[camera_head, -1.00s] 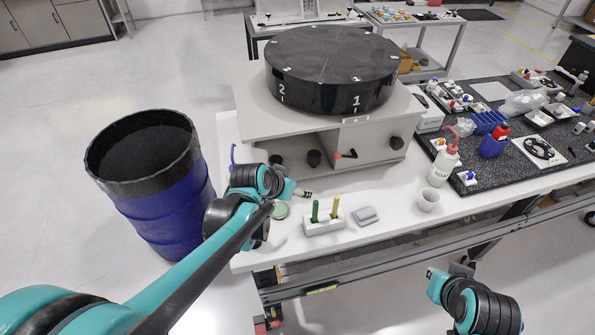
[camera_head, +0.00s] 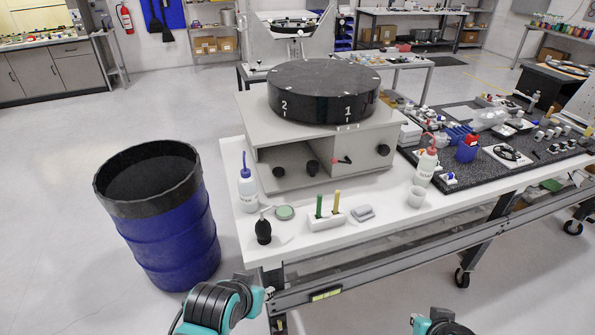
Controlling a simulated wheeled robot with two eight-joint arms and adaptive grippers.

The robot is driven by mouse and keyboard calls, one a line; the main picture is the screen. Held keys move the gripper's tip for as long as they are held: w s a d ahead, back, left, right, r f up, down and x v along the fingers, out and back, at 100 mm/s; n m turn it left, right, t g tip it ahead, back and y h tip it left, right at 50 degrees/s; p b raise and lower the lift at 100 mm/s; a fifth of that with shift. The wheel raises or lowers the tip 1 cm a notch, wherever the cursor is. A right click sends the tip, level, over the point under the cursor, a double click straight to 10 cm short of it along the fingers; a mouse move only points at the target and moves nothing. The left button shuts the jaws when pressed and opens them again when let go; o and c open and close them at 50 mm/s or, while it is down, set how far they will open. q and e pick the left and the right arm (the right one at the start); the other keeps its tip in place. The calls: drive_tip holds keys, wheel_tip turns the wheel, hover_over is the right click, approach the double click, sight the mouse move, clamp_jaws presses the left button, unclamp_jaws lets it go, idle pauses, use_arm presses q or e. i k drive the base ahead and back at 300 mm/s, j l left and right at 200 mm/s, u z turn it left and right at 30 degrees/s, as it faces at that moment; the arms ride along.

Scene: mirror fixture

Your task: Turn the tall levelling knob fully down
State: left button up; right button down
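The grey fixture (camera_head: 360,160) stands on the white table and carries a black round disc (camera_head: 325,92) marked 1 and 2. I cannot tell which is the tall one. A small red-tipped lever (camera_head: 341,161) sits beside the middle knob. My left gripper (camera_head: 262,294) is low, in front of the table edge, away from the knobs. My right gripper (camera_head: 420,322) is mostly cut off at the bottom. Finger openings cannot be made out.
A blue drum (camera_head: 170,240) is left of the table. A dark mat with bottles lies right.

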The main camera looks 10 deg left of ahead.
sight(311, 165)
drive_tip(key=i+u, duration=0.1)
drive_tip(key=u, duration=0.3)
drive_tip(key=l+u, duration=0.15)
drive_tip(key=u, duration=0.25)
drive_tip(key=i+l+u, duration=0.1)
drive_tip(key=u, duration=0.3)
drive_tip(key=l+u, duration=0.15)
drive_tip(key=u, duration=0.25)
drive_tip(key=i+l, duration=0.1)
drive_tip(key=l, duration=0.4)
drive_tip(key=i+l, duration=0.1)
drive_tip(key=l, duration=0.35)
drive_tip(key=i+l, duration=0.15)
drive_tip(key=l, duration=0.35)
drive_tip(key=i+l, duration=0.1)
drive_tip(key=l, duration=0.4)
drive_tip(key=i+l, duration=0.1)
drive_tip(key=l, duration=0.35)
